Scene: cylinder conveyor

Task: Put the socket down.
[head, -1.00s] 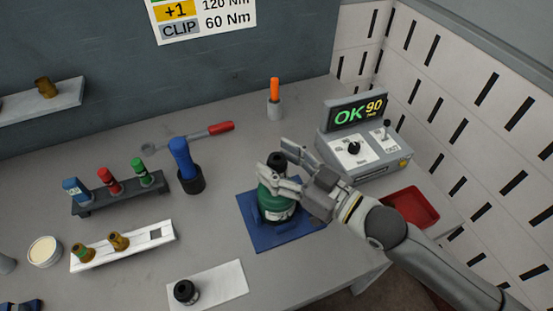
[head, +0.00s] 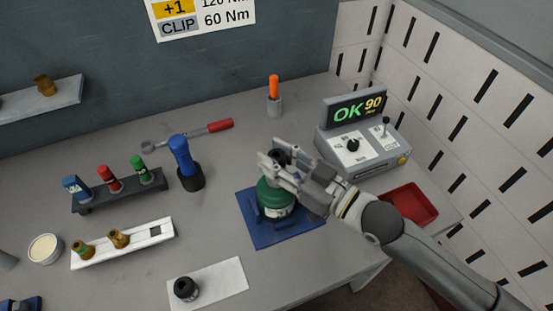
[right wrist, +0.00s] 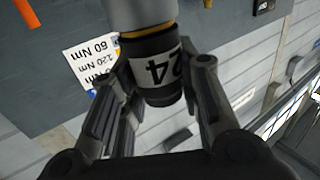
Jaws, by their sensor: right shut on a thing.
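The black socket (right wrist: 165,75) carries a white label with 24, upside down in the right wrist view. My right gripper (head: 276,166) is shut on it, one finger on each side. In the head view the socket (head: 280,157) is mostly hidden by the fingers, right above the green cylinder (head: 272,198) on the blue mat (head: 263,236). In the right wrist view a grey round part with a brass ring (right wrist: 148,32) adjoins the socket; I cannot tell whether they are joined. My left gripper is not in view.
Another black socket (head: 186,289) stands on a white sheet (head: 226,284) at the front. A control box (head: 362,150) showing OK 90 and a red tray (head: 412,205) are at the right.

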